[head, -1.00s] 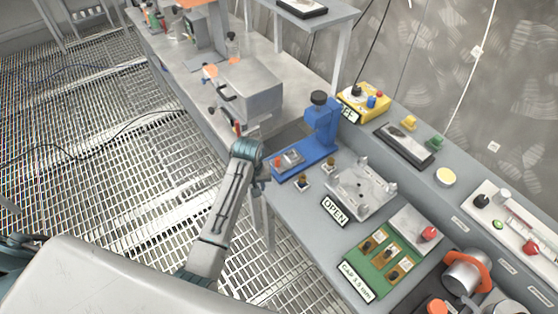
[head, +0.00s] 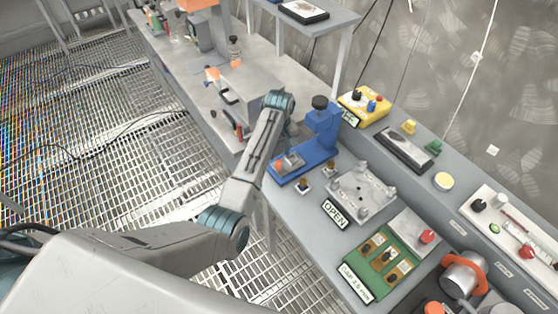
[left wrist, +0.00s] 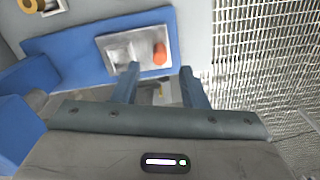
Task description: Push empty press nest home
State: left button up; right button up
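The blue press (head: 322,130) stands on the bench with its blue base stretching toward the front edge. Its grey metal nest (head: 290,160) with an orange-red knob sits at the front end of that base. In the left wrist view the nest (left wrist: 118,45) shows as a grey plate in a blue frame, the knob (left wrist: 160,54) at its right; no separate part is clear in it. My left gripper (left wrist: 159,72) is open and empty, its fingertips pointing toward the nest's knob side, apparently apart from it. In the head view my wrist hides the fingers. My right gripper is not in view.
A silver fixture (head: 362,190) with an OPEN sign (head: 335,213) and a green gauge tray (head: 380,263) lie right of the press. A grey box (head: 250,85) stands behind my left wrist. A yellow control box (head: 362,105) is behind the press. Grating floor lies left.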

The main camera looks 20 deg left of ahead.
aim_at(279, 161)
pick_arm(q)
notch_tip(279, 161, down, 6)
jog(key=shift+f+p, duration=0.25)
jog(key=shift+p, duration=0.3)
jog(key=shift+w, duration=0.1)
grip_shut()
